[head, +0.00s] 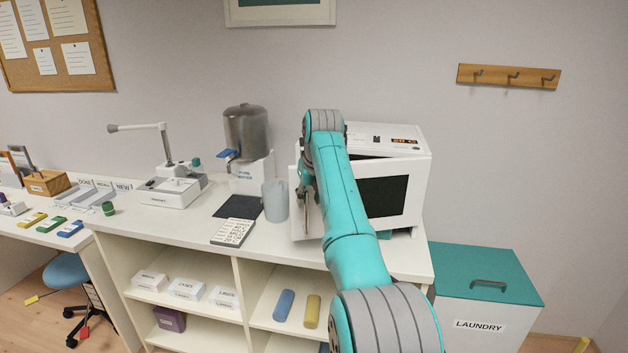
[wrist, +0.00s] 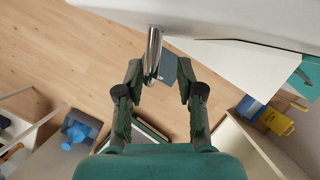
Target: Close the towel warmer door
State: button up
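The towel warmer (head: 418,170) is a white box with a red display, at the right end of the counter. Its white door (head: 397,221) has a dark window and stands ajar, with a dark gap along its top edge. My arm hides much of the door. The metal bar handle (wrist: 154,52) is on the door, at the top of the wrist view. My gripper (wrist: 160,77) is open, with the handle's end between its fingers, nearer the left one. In the head view my gripper (head: 306,190) is at the door's left side, partly hidden.
A clear pitcher (head: 275,201) and a steel water dispenser (head: 246,135) stand left of the warmer. A keypad-like white card (head: 232,232) lies at the counter's front. A laundry bin (head: 485,290) with a teal lid stands right of the counter. Wall hooks hang above it.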

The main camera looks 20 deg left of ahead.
jog(key=v, duration=0.7)
jog(key=shift+d+r, duration=0.1)
